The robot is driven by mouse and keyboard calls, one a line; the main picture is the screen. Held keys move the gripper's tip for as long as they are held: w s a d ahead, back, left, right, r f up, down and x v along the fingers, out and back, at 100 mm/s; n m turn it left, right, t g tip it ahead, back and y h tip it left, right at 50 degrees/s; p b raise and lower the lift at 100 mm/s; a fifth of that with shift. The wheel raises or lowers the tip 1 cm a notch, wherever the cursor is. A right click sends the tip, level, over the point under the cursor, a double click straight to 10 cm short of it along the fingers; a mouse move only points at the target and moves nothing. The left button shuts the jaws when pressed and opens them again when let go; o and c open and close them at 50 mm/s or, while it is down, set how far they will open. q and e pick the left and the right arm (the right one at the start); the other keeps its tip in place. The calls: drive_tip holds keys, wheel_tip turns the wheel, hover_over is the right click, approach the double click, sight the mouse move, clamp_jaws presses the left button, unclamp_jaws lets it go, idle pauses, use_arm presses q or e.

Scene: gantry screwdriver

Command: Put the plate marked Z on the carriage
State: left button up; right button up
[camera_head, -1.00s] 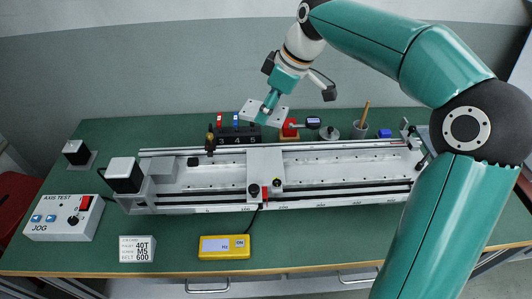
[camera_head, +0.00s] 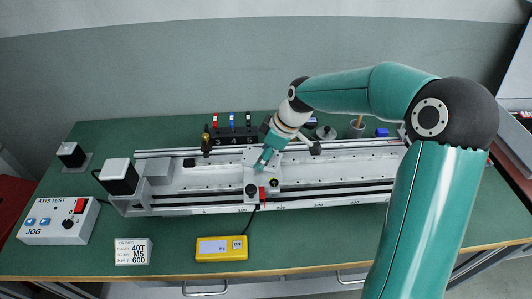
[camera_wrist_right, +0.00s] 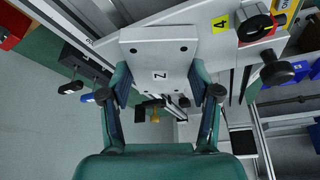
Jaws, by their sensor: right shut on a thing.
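The plate marked Z (camera_wrist_right: 158,48) is a flat whitish plate with small holes and a black Z label. My right gripper (camera_wrist_right: 160,82) is shut on it, a finger at each side. In the head view my right gripper (camera_head: 262,165) is at the back part of the carriage (camera_head: 262,181), with the plate over or against it. I cannot tell whether plate and carriage touch. The carriage's black knobs and yellow mark (camera_wrist_right: 220,23) show beside the plate in the wrist view. My left gripper is not in view.
The carriage sits on a long silver gantry rail (camera_head: 330,175) across the green bench. A black rack with coloured-handled drivers (camera_head: 232,133) stands behind it. A yellow meter (camera_head: 221,248), a small card (camera_head: 132,251) and the jog box (camera_head: 58,221) are in front and left.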

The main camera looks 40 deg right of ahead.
drive_tip(key=o, duration=1.4)
drive_tip(key=v, duration=1.2)
drive_tip(key=shift+r, duration=0.1)
